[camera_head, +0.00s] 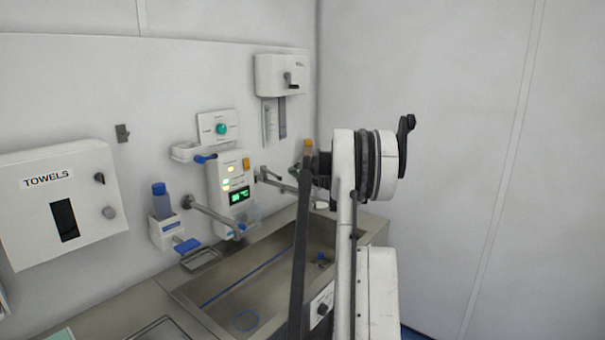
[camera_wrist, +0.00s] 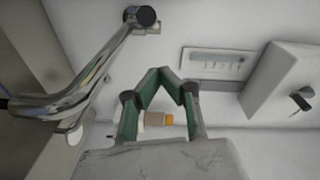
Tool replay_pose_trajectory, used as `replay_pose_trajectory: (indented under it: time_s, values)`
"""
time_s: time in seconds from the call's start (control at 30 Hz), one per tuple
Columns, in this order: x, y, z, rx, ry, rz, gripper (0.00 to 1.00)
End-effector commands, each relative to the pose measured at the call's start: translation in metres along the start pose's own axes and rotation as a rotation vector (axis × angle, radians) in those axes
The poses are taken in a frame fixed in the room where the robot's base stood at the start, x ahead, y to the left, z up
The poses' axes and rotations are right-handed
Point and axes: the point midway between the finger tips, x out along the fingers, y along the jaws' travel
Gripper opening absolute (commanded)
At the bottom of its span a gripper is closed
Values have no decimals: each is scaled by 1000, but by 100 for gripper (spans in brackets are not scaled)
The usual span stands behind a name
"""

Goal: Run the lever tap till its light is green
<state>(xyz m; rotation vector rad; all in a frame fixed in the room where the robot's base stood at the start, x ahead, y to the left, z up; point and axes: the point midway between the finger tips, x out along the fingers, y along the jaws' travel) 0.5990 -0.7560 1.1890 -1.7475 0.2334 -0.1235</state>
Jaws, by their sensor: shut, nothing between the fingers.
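The chrome lever tap (camera_wrist: 90,85) reaches down and left from a round wall mount in the wrist view, to the left of my gripper and apart from it. A wall-mounted tap arm also shows right of the control panel in the head view (camera_head: 277,182). The white control panel (camera_head: 230,185) has yellow-orange lights and a green display (camera_head: 239,195). A teal-green round light or button (camera_head: 222,128) is on a plate above. I cannot tell which light belongs to the lever tap. My gripper (camera_wrist: 160,73) is shut and empty, its green-padded fingers meeting at the tips.
The steel sink (camera_head: 270,275) lies below the taps. Another spout (camera_head: 212,215), a blue bottle (camera_head: 161,201) and a towel box (camera_head: 60,205) are left. A white wall dispenser (camera_head: 281,75) is above; an orange-capped item (camera_wrist: 169,120) shows behind my fingers.

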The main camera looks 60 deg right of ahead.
Motion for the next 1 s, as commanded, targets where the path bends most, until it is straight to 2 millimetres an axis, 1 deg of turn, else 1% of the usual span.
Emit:
replay_pose_trajectory:
  time_s: [0.03, 0.1, 0.2, 0.4, 0.53, 0.87, 1.0]
  values:
    - [11, -1, 0, 0, -2, 0, 0]
    - [22, -1, 1, 0, -1, 0, 0]
    - [23, -1, 19, 0, -2, 0, 0]
    - [26, 0, 35, 0, 0, 0, 0]
    - [27, 0, 39, 0, 0, 0, 0]
    - [27, 0, 40, 0, 0, 0, 0]
    - [28, 0, 47, 0, -1, 0, 0]
